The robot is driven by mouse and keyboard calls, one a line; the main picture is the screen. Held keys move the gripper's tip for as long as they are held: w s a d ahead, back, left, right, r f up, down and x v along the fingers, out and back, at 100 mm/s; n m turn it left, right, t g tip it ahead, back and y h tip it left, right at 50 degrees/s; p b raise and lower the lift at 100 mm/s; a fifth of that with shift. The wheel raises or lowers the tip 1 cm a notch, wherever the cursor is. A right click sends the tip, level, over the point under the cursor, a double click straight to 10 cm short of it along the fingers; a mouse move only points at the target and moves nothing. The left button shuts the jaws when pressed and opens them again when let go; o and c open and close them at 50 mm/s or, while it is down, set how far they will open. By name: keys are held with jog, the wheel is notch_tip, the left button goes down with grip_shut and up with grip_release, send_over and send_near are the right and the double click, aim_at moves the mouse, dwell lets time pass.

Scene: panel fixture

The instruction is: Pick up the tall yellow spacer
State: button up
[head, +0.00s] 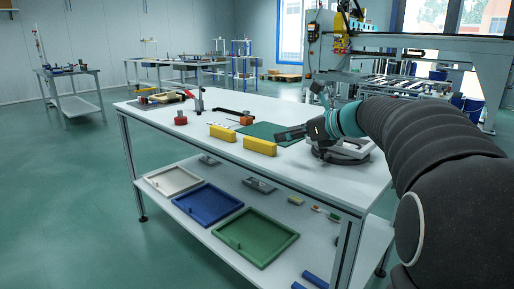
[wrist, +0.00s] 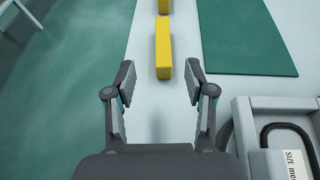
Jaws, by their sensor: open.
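Two yellow blocks lie on the white tabletop. The nearer, larger-looking one (head: 260,146) sits by the front edge. The other (head: 222,132) is further left along the same edge. Which of them is the tall spacer is not certain from their shapes. In the wrist view the nearer block (wrist: 164,48) is just beyond and between the fingertips, and the far block (wrist: 163,6) is cut off at the top. My gripper (wrist: 160,82) is open and empty, with its fingers spread. In the head view my gripper (head: 280,136) is right of the nearer block.
A green mat (wrist: 246,38) lies right of the blocks. A grey device (wrist: 275,130) with a black cable stands close to the right of my gripper. Trays, including a blue one (head: 208,203), lie on the lower shelf.

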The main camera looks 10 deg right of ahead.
aim_at(261, 141)
jog(key=x, duration=0.6)
jog(key=shift+d+f+x, duration=0.1)
jog(key=shift+x, duration=1.25)
jog(key=shift+d+f+x, duration=0.15)
jog(key=shift+x, duration=1.15)
grip_shut()
